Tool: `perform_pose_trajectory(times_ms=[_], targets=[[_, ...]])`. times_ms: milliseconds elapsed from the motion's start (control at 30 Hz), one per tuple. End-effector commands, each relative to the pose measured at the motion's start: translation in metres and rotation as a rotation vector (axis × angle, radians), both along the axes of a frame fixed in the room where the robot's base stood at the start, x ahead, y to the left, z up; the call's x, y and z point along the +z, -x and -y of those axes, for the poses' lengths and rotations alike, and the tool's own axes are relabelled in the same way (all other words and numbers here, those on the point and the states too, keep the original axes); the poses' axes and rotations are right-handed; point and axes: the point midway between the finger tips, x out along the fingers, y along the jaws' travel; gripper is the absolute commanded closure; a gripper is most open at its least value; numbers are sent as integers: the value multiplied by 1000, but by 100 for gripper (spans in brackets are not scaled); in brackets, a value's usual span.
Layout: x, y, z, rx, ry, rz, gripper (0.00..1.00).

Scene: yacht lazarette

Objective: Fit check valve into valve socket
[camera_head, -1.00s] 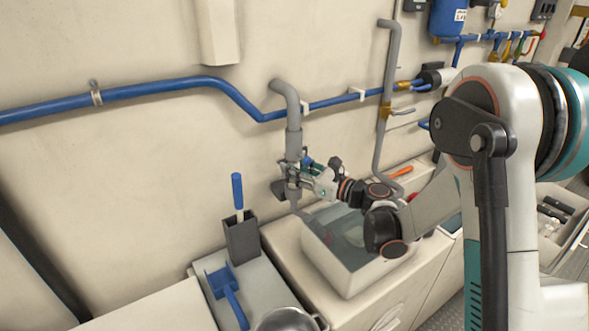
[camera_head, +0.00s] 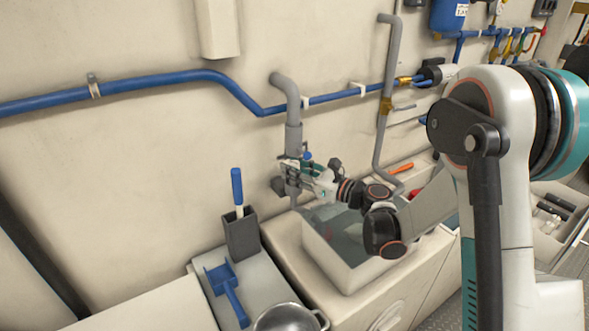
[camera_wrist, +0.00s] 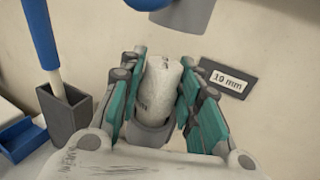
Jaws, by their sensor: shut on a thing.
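The check valve (camera_wrist: 160,90) is a pale, roughly cylindrical piece with a grey lower part. My gripper (camera_wrist: 162,75) is shut on it, with teal fingers along both sides, as the wrist view shows. In the head view my gripper (camera_head: 296,172) is close to the wall, just under the grey down-pipe (camera_head: 293,137). The pipe's wide lower end, which appears to be the valve socket, shows at the top of the wrist view (camera_wrist: 184,12). A gap shows there between the pipe end and the valve. In the head view the fingers mostly hide the valve.
A pale bin (camera_head: 350,269) stands below my arm on the counter. A dark holder with a blue-handled brush (camera_head: 241,236) and a blue scoop (camera_head: 228,291) are to its left. A metal pot (camera_head: 289,319) is in front. A "10 mm" plate (camera_wrist: 228,79) is on the wall.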

Motion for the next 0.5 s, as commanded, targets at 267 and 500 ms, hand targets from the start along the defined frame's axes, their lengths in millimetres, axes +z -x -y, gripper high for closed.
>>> perform_pose_trajectory(times_ms=[267,500], targets=[[-3,0,0,0,0,0,44],[-3,0,0,0,0,0,44]])
